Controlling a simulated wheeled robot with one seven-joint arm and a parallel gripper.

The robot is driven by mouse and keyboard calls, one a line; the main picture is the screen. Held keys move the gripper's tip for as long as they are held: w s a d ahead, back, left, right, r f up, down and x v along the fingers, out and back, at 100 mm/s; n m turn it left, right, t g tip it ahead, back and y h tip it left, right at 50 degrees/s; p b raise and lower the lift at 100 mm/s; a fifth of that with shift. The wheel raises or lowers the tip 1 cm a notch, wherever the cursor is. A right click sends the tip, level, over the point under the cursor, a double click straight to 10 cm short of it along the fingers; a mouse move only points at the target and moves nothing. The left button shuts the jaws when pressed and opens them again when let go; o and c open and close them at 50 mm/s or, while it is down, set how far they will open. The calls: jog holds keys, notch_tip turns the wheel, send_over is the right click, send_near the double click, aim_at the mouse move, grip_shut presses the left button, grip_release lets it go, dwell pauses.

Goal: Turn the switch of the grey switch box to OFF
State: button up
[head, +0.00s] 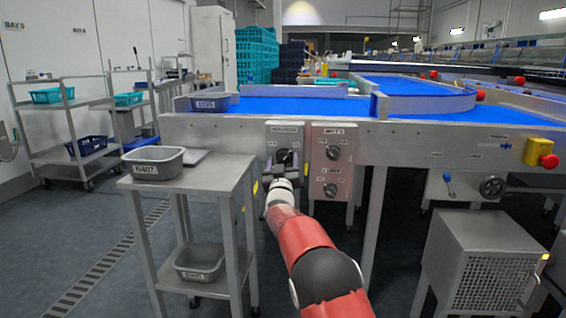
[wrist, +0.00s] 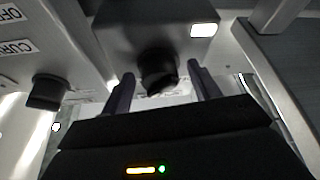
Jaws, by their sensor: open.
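The grey switch box (head: 285,132) is mounted on the front of the conveyor frame, left of a pinkish box. Its dark rotary switch (head: 285,155) is partly hidden behind my gripper (head: 285,166) in the head view. In the wrist view, my gripper (wrist: 160,80) is open, with one finger on each side of the dark switch knob (wrist: 157,68). I cannot tell whether the fingers touch it. The box's dark face (wrist: 145,22) shows behind the knob. Which position the switch points to cannot be read.
The pinkish box (head: 331,160) with two dark knobs sits close on the right; its knob (wrist: 47,92) and labels show at the left of the wrist view. A steel table (head: 215,178) with a grey tub (head: 153,163) stands at left. A metal cabinet (head: 480,260) stands at right.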

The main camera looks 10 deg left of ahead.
jog(key=c, duration=1)
